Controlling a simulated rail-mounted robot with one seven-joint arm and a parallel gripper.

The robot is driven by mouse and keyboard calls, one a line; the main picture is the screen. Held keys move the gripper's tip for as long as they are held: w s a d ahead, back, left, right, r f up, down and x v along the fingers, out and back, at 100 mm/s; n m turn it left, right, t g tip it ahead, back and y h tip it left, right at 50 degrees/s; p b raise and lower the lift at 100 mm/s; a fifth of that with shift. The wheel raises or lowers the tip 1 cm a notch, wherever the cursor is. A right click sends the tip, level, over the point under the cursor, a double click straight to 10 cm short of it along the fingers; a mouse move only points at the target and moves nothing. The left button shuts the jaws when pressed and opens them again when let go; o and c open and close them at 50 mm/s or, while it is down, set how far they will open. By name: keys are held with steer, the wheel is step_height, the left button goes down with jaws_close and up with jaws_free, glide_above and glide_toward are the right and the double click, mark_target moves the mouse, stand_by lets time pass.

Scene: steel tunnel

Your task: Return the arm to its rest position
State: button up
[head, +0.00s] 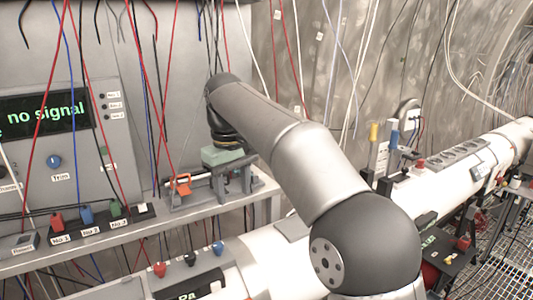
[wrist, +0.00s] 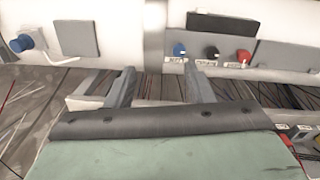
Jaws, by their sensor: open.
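My arm reaches from the bottom right of the head view up and left, then bends down at the wrist. My gripper (head: 224,170), with a green body, hangs over the metal shelf at the back, close above a grey bracket fixture (head: 205,193) with an orange clamp (head: 181,184). In the wrist view my gripper (wrist: 160,92) shows two grey fingers apart, with nothing held between them. The fingertips are hard to make out in the head view, and I cannot tell whether they touch the fixture.
The shelf (head: 258,197) also bears several coloured sockets (head: 88,217). A panel reading "no signal" (head: 42,115) stands at left. Many loose cables hang around my arm. A white pipe (head: 455,157) with coloured knobs (head: 190,258) runs along the front. A metal grating (head: 508,258) is at right.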

steer(key=s+d+f+m+b, duration=0.1)
steer(key=s+d+f+m, duration=0.1)
steer(key=s+d+f, duration=0.5)
steer(key=s+d+f+m+b, duration=0.15)
steer(key=s+d+f, duration=0.25)
steer(key=d, duration=0.5)
steer(key=s+d+f+m, duration=0.3)
steer(key=s+d+f, duration=0.25)
steer(key=d, duration=0.25)
steer(key=s+d+f+m, duration=0.2)
steer(key=s+d+f, duration=0.1)
steer(key=s+f, duration=0.5)
steer(key=shift+s+d+m+t+b, duration=0.35)
steer(key=shift+s+b, duration=0.1)
steer(key=shift+s, duration=0.25)
